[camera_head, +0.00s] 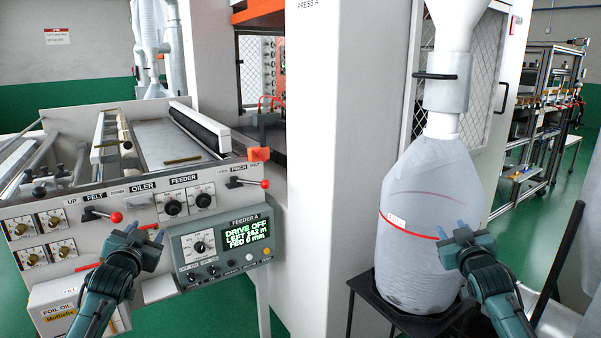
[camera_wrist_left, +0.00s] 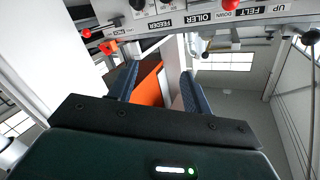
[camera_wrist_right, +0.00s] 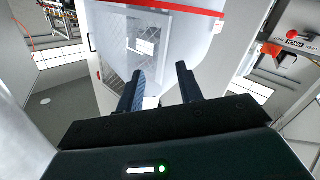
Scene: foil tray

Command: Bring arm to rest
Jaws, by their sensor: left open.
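My left gripper (camera_head: 145,231) is in front of the feeder machine's front panel, just left of the grey control box. Its two fingers stand apart with nothing between them, as the left wrist view shows (camera_wrist_left: 160,72). My right gripper (camera_head: 451,229) is in front of the big translucent bag (camera_head: 425,185), near its red band. In the right wrist view its fingers (camera_wrist_right: 160,70) are also apart and empty. I cannot tell whether the right fingertips touch the bag.
The feeder machine (camera_head: 75,190) carries red-knobbed levers and dials. The control box (camera_head: 190,270) reads DRIVE OFF, LEFT 162 m, FED 0 mm. A white pillar (camera_head: 330,150) stands between machine and bag. The bag rests on a black stand (camera_head: 370,290). Green floor (camera_head: 540,180) shows at the right.

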